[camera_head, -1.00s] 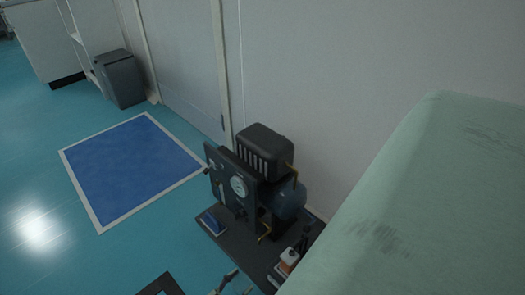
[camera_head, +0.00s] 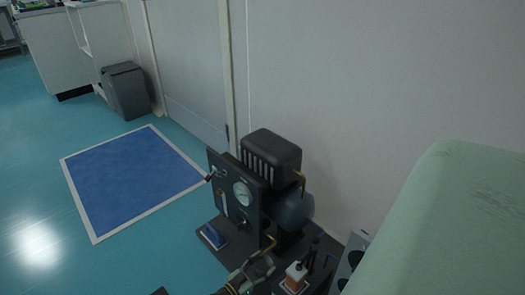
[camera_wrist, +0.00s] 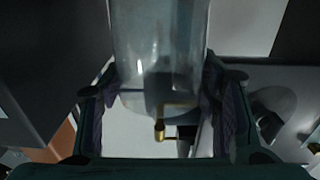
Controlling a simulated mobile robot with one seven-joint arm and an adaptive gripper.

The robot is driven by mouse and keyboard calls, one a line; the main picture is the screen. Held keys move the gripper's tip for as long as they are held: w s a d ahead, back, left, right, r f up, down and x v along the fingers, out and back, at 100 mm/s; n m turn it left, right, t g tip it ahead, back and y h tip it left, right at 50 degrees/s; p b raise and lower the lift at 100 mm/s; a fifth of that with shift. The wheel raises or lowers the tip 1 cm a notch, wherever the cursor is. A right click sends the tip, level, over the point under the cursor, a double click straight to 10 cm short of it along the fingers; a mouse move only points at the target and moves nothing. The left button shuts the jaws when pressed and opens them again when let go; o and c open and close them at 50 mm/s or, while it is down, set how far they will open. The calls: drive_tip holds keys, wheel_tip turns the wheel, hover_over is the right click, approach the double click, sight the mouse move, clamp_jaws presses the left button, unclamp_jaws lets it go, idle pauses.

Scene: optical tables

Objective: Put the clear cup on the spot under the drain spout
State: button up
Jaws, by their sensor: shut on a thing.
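The clear cup (camera_wrist: 160,45) fills the upper middle of the wrist view, between the two dark fingers of my gripper (camera_wrist: 158,88). The fingers are shut on its sides. In the head view my gripper (camera_head: 257,268) is low in the picture, close to the brass drain spout (camera_head: 268,243) of the dark compressor unit. A brass fitting (camera_wrist: 160,130) shows just beyond the cup in the wrist view. The spot under the spout is not clearly visible; my gripper and the cup cover that area in the head view.
The compressor (camera_head: 272,150) has a gauge panel and a dark tank (camera_head: 294,208). A pale green surface (camera_head: 450,230) blocks the right; floor is free at left.

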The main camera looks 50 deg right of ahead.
sight(257, 274)
wheel_tip(257, 274, down, 3)
drive_tip(key=shift+f+b, duration=0.1)
drive_tip(key=shift+b, duration=1)
drive_tip(key=o, duration=1.1)
drive_tip(key=shift+a+r, duration=0.15)
drive_tip(key=shift+r, duration=0.05)
drive_tip(key=a+p, duration=0.1)
drive_tip(key=a, duration=0.3)
drive_tip(key=w+a+p, duration=0.1)
drive_tip(key=a, duration=0.2)
drive_tip(key=a+p, duration=0.1)
drive_tip(key=a, duration=0.3)
drive_tip(key=shift+w+a, duration=0.15)
drive_tip(key=shift+a, duration=0.2)
